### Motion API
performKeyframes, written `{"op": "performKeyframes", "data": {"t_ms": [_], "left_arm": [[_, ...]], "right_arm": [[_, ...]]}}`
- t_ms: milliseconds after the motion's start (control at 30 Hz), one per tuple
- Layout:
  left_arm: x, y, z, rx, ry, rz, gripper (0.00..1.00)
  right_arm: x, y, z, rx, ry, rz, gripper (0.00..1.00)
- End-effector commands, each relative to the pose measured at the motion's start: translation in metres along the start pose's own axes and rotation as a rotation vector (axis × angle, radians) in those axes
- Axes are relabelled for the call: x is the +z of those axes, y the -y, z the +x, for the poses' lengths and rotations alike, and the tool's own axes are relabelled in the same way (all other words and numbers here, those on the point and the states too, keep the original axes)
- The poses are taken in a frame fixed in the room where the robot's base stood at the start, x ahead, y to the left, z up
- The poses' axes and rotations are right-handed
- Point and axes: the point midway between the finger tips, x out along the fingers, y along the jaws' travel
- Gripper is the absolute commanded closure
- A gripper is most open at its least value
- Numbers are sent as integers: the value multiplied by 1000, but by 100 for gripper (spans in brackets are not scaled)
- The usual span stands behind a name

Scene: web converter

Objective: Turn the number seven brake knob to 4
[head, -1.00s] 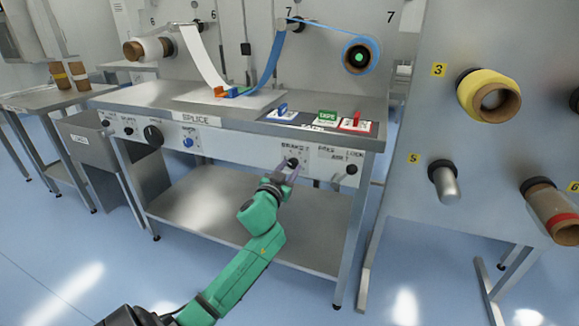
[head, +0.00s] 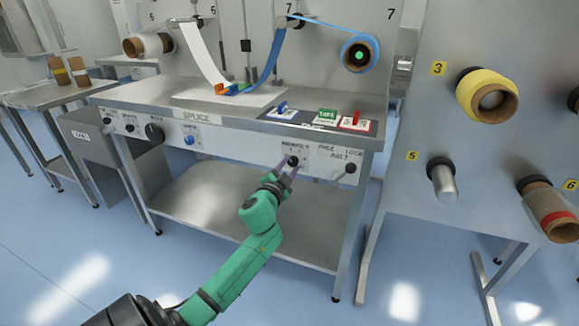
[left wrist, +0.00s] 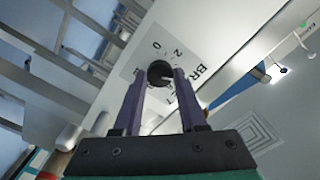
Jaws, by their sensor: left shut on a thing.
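The number seven brake knob (head: 293,161) is a small round black knob on the white front panel of the splice table, under a printed label. My left gripper (head: 287,169) reaches it from below on the green arm. In the left wrist view the black knob (left wrist: 160,73) sits between the two dark purple fingers of the left gripper (left wrist: 160,82), which are shut on it. A light mark shows on the knob's face. The printed digits 0 and 2 and part of the brake label show around it; the other digits are hidden or unclear. My right gripper is not in view.
Another black knob (head: 351,168) is at the panel's right end, and a larger black dial (head: 154,132) and a blue knob (head: 190,140) are to the left. The tabletop (head: 140,97) overhangs the panel. A rack with rolls (head: 487,95) stands at the right.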

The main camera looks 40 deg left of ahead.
Motion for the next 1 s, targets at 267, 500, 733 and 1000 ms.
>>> {"op": "performKeyframes", "data": {"t_ms": [267, 500, 733, 1000], "left_arm": [[0, -1, 0, 2, 1, 7, 100], [0, -1, 0, 2, 1, 5, 29], [0, -1, 0, 1, 0, 5, 29], [0, -1, -26, 3, 1, 3, 29]], "right_arm": [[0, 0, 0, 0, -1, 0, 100], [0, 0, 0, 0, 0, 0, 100], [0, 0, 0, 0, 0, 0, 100], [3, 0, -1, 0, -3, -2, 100]]}}
